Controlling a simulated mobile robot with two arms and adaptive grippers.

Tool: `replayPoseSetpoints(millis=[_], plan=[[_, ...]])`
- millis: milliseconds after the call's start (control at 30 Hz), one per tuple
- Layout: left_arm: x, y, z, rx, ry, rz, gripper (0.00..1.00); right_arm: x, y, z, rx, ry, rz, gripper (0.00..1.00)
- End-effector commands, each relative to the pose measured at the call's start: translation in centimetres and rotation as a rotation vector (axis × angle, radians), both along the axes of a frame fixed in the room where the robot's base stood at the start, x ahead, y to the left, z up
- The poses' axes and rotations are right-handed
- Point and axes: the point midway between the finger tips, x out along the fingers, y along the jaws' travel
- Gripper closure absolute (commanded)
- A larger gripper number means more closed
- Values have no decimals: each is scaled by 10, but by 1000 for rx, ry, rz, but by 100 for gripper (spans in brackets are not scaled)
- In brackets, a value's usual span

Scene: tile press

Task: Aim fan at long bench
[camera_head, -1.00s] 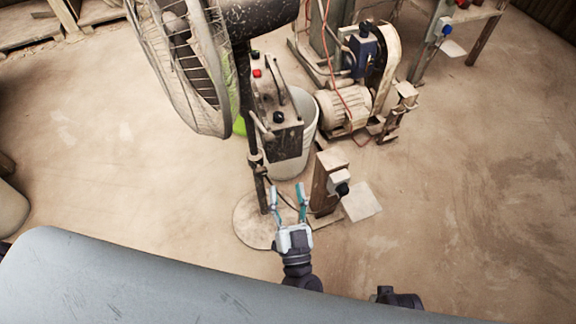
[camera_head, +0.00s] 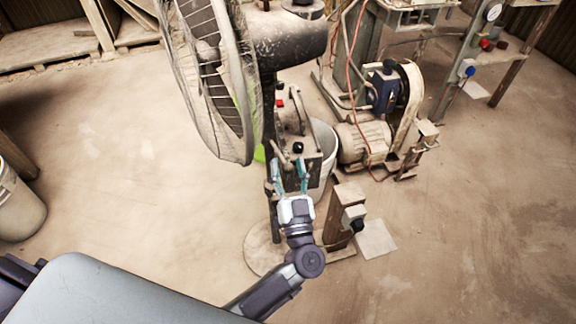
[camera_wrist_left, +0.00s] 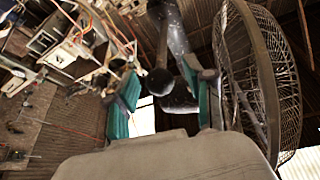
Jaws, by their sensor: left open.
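The fan has a large wire cage (camera_head: 215,85), a dark motor housing (camera_head: 292,40), a thin pole and a round floor base (camera_head: 262,252). Its cage faces left in the head view; it also shows at the right of the left wrist view (camera_wrist_left: 268,75). My left gripper (camera_head: 290,172) is open just right of the pole, below the motor. In the left wrist view its teal fingers (camera_wrist_left: 163,95) stand on either side of a dark round knob (camera_wrist_left: 158,82); I cannot tell if they touch it. A low wooden bench (camera_head: 55,48) runs along the back left. My right gripper is out of view.
A control box (camera_head: 300,145) with red and black buttons and a pale bucket (camera_head: 326,150) stand behind my gripper. A short wooden post (camera_head: 342,212) is right of it. A motor machine (camera_head: 365,140) stands at back right.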

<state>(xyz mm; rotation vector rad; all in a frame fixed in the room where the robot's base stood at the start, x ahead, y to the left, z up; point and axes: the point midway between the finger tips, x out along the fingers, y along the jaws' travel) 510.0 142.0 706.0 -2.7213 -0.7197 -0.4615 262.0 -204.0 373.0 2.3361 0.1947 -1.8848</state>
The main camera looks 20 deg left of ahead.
Motion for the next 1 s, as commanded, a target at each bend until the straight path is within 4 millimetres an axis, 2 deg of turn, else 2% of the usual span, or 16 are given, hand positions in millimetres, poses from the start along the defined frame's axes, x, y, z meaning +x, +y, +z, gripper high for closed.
replayPoseSetpoints(millis=[333,600,667,1000], plan=[[4,2,2,2,0,-1,47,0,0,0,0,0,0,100],[3,2,2,0,0,-1,92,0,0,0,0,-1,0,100],[3,2,1,0,0,-1,100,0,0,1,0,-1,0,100],[3,2,2,1,1,-5,100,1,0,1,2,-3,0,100]])
